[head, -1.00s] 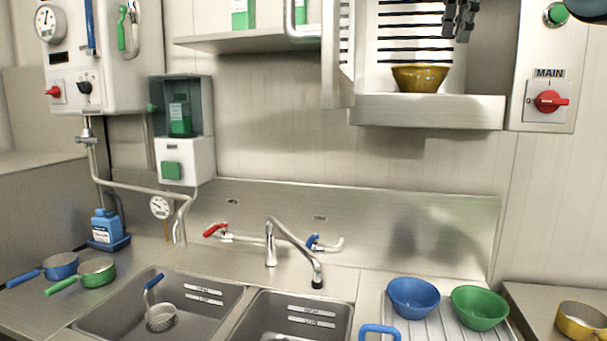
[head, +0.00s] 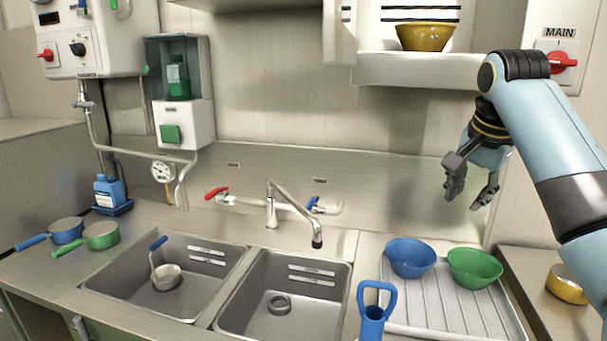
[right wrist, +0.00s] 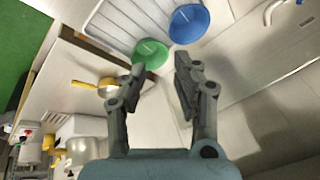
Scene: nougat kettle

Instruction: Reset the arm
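My right gripper (head: 470,190) is open and empty in the head view. It hangs in the air above the drainboard, in front of the steel backsplash, with its fingers pointing down. In the right wrist view its two fingers (right wrist: 160,90) stand apart with nothing between them. My right arm (head: 550,130) reaches in from the right edge. My left gripper does not show in either view.
A blue bowl (head: 410,258) and a green bowl (head: 475,268) sit on the ribbed drainboard (head: 455,310) below the gripper. A yellow bowl (head: 425,38) stands in the wall cabinet. The double sink (head: 280,275) and tap (head: 290,215) are to the left. A yellow pan (head: 567,284) is at right.

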